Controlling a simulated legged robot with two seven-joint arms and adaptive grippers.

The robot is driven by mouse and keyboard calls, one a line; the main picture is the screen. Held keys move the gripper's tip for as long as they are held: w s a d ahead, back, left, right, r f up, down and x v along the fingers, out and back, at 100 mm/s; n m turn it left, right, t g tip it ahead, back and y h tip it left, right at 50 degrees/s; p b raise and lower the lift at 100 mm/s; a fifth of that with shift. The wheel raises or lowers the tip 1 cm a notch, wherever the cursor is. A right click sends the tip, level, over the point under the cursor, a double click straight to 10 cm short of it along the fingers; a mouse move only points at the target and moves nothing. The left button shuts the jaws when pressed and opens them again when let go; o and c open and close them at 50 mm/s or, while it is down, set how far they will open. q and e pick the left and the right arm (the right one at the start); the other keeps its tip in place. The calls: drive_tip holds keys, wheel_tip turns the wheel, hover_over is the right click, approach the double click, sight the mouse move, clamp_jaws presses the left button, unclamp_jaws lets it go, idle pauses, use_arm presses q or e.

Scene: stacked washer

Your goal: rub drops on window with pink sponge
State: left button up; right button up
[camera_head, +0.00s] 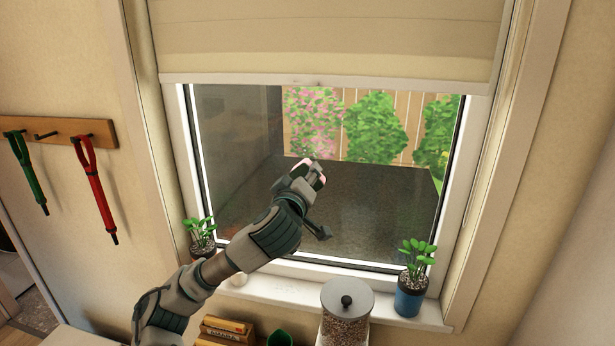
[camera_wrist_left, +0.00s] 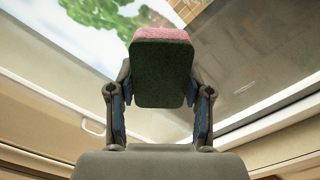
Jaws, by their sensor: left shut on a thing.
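The window (camera_head: 375,205) stands ahead under a half-lowered blind. My left gripper (camera_head: 312,178) reaches up from the lower left in the head view and is in front of the glass. It is shut on the pink sponge (camera_wrist_left: 163,33), which has a pink layer and a dark green layer. In the left wrist view the sponge sits between the two fingers (camera_wrist_left: 160,95). Only a little of the sponge shows in the head view. I cannot tell whether it touches the glass. I cannot make out distinct drops on the pane. My right gripper is in neither view.
The blind (camera_head: 330,45) covers the window's top. On the sill (camera_head: 270,287) stand a left potted plant (camera_head: 200,240) and a right potted plant in a blue pot (camera_head: 411,290). A lidded jar (camera_head: 346,312) stands below. Red and green straps hang from a wall rack (camera_head: 65,133).

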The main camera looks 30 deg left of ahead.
sight(301, 152)
use_arm(q)
drive_tip(key=shift+s, duration=0.15)
idle(0.3)
drive_tip(key=a, duration=0.1)
drive_tip(key=a+r+p, duration=0.1)
drive_tip(key=a+p, duration=0.1)
drive_tip(key=shift+a+r, duration=0.3)
drive_tip(key=shift+r, duration=0.1)
drive_tip(key=p+x, duration=0.2)
drive_tip(key=x, duration=0.4)
drive_tip(key=shift+s+a+f, duration=0.1)
drive_tip(key=shift+a+f, duration=0.05)
drive_tip(key=shift+a, duration=0.05)
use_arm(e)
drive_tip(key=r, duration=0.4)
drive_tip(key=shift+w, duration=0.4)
use_arm(q)
drive_tip(key=shift+a, duration=0.15)
drive_tip(key=shift+p+x, duration=0.45)
drive_tip(key=shift+x, duration=0.55)
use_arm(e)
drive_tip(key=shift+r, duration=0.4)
